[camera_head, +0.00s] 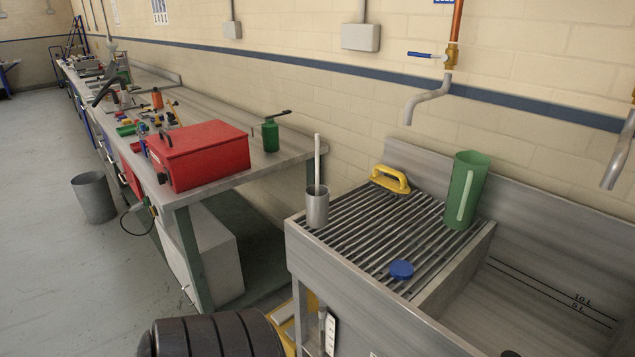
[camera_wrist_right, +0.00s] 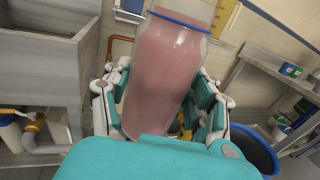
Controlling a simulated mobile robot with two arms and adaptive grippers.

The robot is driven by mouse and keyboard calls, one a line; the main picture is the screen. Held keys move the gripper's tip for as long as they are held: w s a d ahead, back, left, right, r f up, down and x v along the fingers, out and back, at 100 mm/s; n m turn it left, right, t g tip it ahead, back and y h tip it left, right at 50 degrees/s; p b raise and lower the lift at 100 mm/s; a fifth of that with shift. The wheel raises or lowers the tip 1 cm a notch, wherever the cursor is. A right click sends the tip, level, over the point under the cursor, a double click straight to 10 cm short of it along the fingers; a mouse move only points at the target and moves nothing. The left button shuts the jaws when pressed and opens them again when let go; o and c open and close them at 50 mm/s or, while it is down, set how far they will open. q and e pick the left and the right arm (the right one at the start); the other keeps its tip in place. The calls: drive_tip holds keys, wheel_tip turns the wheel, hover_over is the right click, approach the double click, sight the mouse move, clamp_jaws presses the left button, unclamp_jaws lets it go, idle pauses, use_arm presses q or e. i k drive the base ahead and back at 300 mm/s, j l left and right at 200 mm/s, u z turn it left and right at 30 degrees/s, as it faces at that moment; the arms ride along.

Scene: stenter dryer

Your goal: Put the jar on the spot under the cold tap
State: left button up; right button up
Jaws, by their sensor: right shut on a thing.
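The jar (camera_wrist_right: 165,75), clear with pinkish contents and a blue band near its top, is in the right wrist view. My right gripper (camera_wrist_right: 160,98) is shut around its sides, and the jar looks tilted there. The jar and both grippers are out of the head view. The tap with a blue lever (camera_head: 433,75) is on the wall in the head view. Its grey spout points down above the slatted draining rack (camera_head: 360,232) beside the sink. The sign above this tap is cut off. No separate mark for a spot is clear on the rack.
On the rack stand a metal cup (camera_head: 317,208) with a rod, a yellow-handled brush (camera_head: 390,181), a green jug (camera_head: 466,190) and a blue round piece (camera_head: 401,269). The sink basin (camera_head: 535,290) is at right. A red toolbox (camera_head: 199,155) sits on the left bench.

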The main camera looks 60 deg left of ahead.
sight(394, 220)
drive_tip(key=k+j+u, duration=0.25)
drive_tip(key=j, duration=1.1)
drive_tip(key=j+u, duration=0.3)
drive_tip(key=j, duration=1)
drive_tip(key=i+j, duration=0.1)
drive_tip(key=i, duration=0.85)
